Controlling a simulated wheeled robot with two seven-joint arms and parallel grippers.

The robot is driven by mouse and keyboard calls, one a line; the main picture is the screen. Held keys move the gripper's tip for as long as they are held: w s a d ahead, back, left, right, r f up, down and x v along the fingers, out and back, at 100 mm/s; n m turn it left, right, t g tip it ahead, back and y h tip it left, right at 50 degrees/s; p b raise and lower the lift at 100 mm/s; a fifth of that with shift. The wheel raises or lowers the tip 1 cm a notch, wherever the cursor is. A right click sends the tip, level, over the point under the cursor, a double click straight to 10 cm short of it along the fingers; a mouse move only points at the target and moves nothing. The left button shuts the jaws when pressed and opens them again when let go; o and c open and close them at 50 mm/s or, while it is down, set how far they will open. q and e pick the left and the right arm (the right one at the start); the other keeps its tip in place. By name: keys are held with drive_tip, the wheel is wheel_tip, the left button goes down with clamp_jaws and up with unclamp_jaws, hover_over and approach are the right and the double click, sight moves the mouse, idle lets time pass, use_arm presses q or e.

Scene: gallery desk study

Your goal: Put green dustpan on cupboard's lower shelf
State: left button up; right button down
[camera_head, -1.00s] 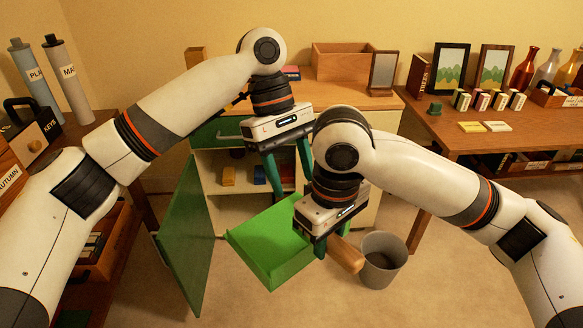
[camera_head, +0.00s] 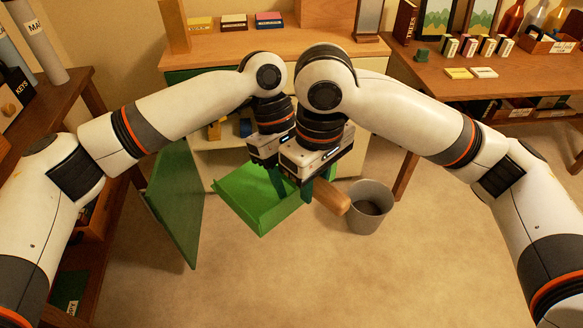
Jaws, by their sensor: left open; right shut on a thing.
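The green dustpan (camera_head: 257,200) hangs above the floor in front of the cupboard, with its wooden handle (camera_head: 331,197) pointing right. My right gripper (camera_head: 308,186) is shut on the dustpan near where the handle joins the pan. My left gripper (camera_head: 276,178) is open, just left of the right one and above the pan's edge; whether it touches the pan cannot be told. The cupboard (camera_head: 349,158) has its green door (camera_head: 176,205) swung open to the left. Its shelves are largely hidden by my arms and the dustpan; small yellow and blue items show inside.
A grey bin (camera_head: 370,208) stands on the floor right of the handle. Small boxes (camera_head: 234,21) and a wooden block (camera_head: 174,25) stand on the cupboard top. A desk (camera_head: 487,87) with frames and bottles is at right. The floor in front is clear.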

drive_tip(key=shift+r, duration=0.1)
use_arm(q)
clamp_jaws()
use_arm(e)
drive_tip(key=shift+a, duration=0.1)
use_arm(q)
drive_tip(key=shift+d+r, duration=0.1)
use_arm(e)
drive_tip(key=c, duration=1.2)
unclamp_jaws()
drive_tip(key=shift+s, duration=0.1)
drive_tip(key=shift+o, duration=0.8)
